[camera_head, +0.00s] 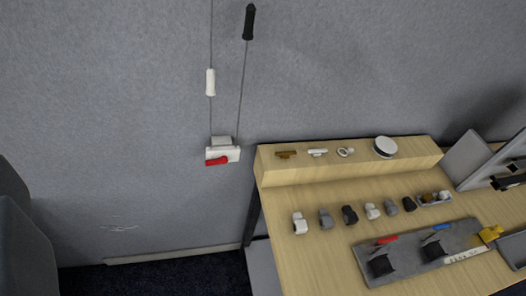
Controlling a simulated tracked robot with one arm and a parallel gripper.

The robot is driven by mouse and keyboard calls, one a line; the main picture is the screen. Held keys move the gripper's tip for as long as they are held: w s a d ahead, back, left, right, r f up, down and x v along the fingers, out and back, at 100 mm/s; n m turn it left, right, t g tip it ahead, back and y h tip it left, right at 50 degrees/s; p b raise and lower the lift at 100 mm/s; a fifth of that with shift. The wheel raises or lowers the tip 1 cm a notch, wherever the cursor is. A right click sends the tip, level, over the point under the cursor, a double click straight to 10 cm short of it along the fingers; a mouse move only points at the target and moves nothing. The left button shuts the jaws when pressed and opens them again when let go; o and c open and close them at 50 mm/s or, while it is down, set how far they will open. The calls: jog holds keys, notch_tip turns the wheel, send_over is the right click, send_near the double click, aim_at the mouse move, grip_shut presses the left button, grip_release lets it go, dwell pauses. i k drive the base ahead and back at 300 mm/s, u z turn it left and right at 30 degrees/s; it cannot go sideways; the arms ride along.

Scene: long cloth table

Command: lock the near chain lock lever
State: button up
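A small white lock box (229,154) is on the grey wall, left of the wooden table, with a red lever (217,161) across its front. The lever lies nearly level, tilted slightly. I cannot tell from this view whether it is locked. Two thin cords run up from the box, one with a white handle (210,82) and one with a black handle (249,22). On the table, a grey tray (411,266) holds two black devices, one with a red lever (386,239) and one with a blue lever (442,227). My gripper does not show.
The wooden table (310,262) has a raised shelf (350,160) with small fittings and a round white disc (385,147). Several small clips stand in a row before it. A dark grey shape (30,250) fills the lower left. The wall around the lock box is clear.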

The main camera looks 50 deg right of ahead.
aim_at(222, 160)
jog(key=z, duration=1.65)
jog(key=k, duration=0.9)
jog(key=u, duration=0.75)
jog(key=i, duration=1)
jog(key=z, duration=0.05)
